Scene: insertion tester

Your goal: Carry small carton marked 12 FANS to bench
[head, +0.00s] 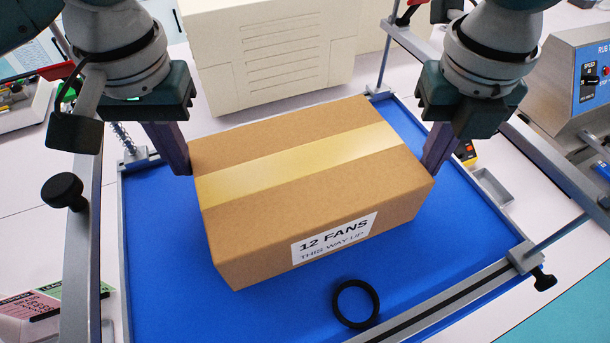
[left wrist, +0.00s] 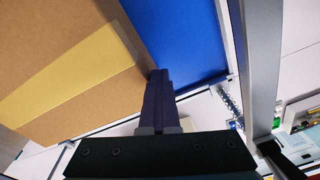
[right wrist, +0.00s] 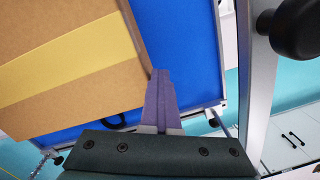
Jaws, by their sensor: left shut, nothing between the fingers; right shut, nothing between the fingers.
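The brown carton (head: 310,190) marked 12 FANS, THIS WAY UP has a yellow tape strip along its top and sits in the blue tray (head: 165,285). My left gripper (head: 183,170) is shut and empty, its fingers at the carton's left end. My right gripper (head: 430,172) is shut and empty, its fingers at the carton's right end. The carton also shows beside the fingers in the left wrist view (left wrist: 70,30) and the right wrist view (right wrist: 60,95). I cannot tell for certain whether both grippers press on it. The bench is not clearly identifiable.
A black ring (head: 356,303) lies in the tray in front of the carton. Grey rails (head: 82,240) with black knobs (head: 65,191) frame the tray. A cream machine (head: 270,60) stands behind, and a grey-blue instrument (head: 585,75) stands at the right.

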